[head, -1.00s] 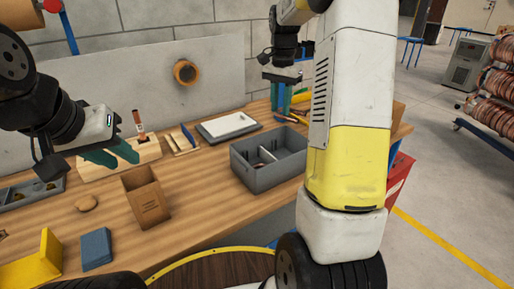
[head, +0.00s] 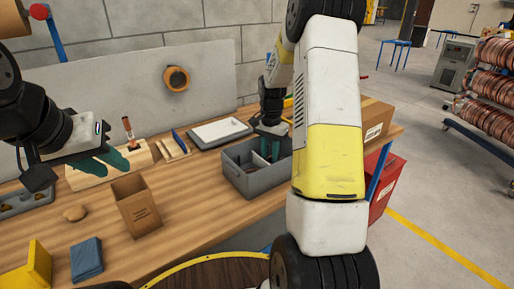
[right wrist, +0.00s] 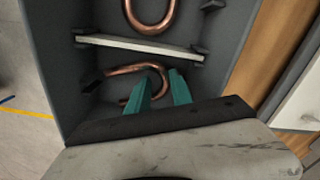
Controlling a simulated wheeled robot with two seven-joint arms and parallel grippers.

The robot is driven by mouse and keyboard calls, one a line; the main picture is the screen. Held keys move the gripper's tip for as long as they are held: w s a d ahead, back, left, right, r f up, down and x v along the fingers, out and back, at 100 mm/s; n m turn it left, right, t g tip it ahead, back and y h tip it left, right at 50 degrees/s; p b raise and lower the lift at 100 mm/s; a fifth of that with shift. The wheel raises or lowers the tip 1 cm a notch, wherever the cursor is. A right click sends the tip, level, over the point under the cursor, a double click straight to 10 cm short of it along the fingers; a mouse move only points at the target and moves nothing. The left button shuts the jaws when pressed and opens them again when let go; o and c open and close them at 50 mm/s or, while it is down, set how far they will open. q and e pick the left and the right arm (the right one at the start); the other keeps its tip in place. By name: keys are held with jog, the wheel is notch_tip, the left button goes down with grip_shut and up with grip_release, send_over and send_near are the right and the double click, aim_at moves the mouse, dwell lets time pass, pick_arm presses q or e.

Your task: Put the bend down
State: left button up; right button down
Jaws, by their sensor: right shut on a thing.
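The grey divided bin (head: 262,184) stands on the bench, and its inside fills much of the right wrist view (right wrist: 60,70). My right gripper (head: 270,150) reaches down into it. In the right wrist view my right gripper (right wrist: 159,86) is shut on a copper bend (right wrist: 135,69), low in the compartment nearer the gripper. Whether the bend touches the bin floor is unclear. My left gripper (head: 112,160) is open and empty above the bench's left part.
A red bin (head: 385,185) stands off the bench's right end.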

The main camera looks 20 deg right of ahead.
aim_at(270, 158)
jog(key=shift+f, duration=0.3)
jog(key=shift+f, duration=0.1)
jog(key=c, duration=1.1)
grip_release()
jog(key=shift+c, duration=0.2)
notch_tip(270, 158, up, 12)
jog(key=s+a+r+n+t+y, duration=0.1)
jog(key=s+a+r+n+t, duration=0.15)
jog(key=s+r, duration=0.3)
jog(key=s+a+r+n+t, duration=0.1)
jog(key=s+a+r+n, duration=0.1)
jog(key=s+a+r, duration=0.3)
jog(key=s+a+n+t, duration=0.1)
jog(key=s+a+n, duration=0.1)
jog(key=s, duration=0.5)
jog(key=s+a+n+t+y, duration=0.1)
jog(key=s+a+n, duration=0.1)
jog(key=s, duration=0.6)
jog(key=shift+a+r+n+t, duration=0.2)
jog(key=shift+r+n+t, duration=0.2)
jog(key=shift+n, duration=0.45)
